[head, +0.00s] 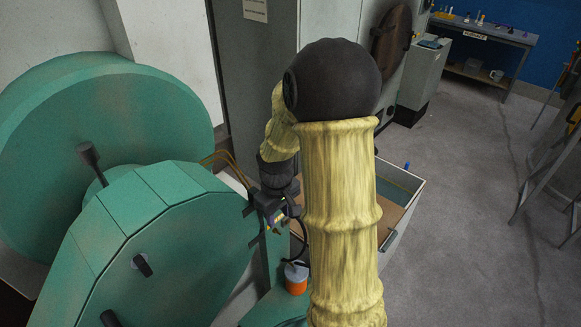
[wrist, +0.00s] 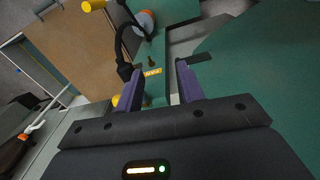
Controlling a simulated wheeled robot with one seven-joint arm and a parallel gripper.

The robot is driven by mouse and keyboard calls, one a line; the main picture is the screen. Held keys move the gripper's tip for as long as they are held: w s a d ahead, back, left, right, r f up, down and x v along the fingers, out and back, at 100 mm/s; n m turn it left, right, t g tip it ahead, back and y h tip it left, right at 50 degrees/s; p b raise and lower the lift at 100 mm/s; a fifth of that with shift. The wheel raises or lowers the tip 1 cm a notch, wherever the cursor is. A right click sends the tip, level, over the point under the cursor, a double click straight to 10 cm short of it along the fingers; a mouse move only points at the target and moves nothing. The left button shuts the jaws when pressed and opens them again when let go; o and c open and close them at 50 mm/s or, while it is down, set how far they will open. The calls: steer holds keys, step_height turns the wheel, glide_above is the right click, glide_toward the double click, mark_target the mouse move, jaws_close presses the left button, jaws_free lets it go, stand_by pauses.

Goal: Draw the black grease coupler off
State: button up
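My gripper (wrist: 157,80) is open in the wrist view, its two purple fingers apart with nothing clearly held between them. A black hose (wrist: 119,38) arches down to a thick black end, which looks like the grease coupler (wrist: 125,71). This end lies at the tip of the left finger; I cannot tell if they touch. The hose's other end runs toward an orange and white pot (wrist: 146,20). In the head view my gripper (head: 271,213) is beside the green machine (head: 170,235), above the pot (head: 296,279). The coupler cannot be made out clearly there.
A yellow label (wrist: 152,72) on green metal shows between the fingers. A dark flat bar (wrist: 201,58) lies beyond the right fingertip. Open floor (head: 460,200) lies farther right, with a workbench (head: 485,35) behind.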

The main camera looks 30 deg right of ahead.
steer(key=shift+n+g, duration=0.4)
steer(key=shift+n, duration=0.1)
steer(key=w+d+r+p, duration=0.1)
steer(key=p, duration=0.1)
steer(key=d+r+p, duration=0.2)
steer(key=w+d+r+p, duration=0.1)
steer(key=p, duration=0.1)
steer(key=shift+w+d+r, duration=0.35)
steer(key=shift+d, duration=0.05)
steer(key=shift+w+d, duration=0.1)
steer(key=shift+d, duration=0.1)
steer(key=shift+f, duration=0.15)
steer(key=shift+f, duration=0.15)
step_height(320, 180, down, 8)
steer(key=b, duration=0.7)
steer(key=shift+f, duration=0.15)
steer(key=shift+r+p, duration=0.3)
steer(key=shift+c, duration=1.3)
jaws_close()
steer(key=shift+s+d, duration=0.15)
steer(key=shift+s, duration=0.3)
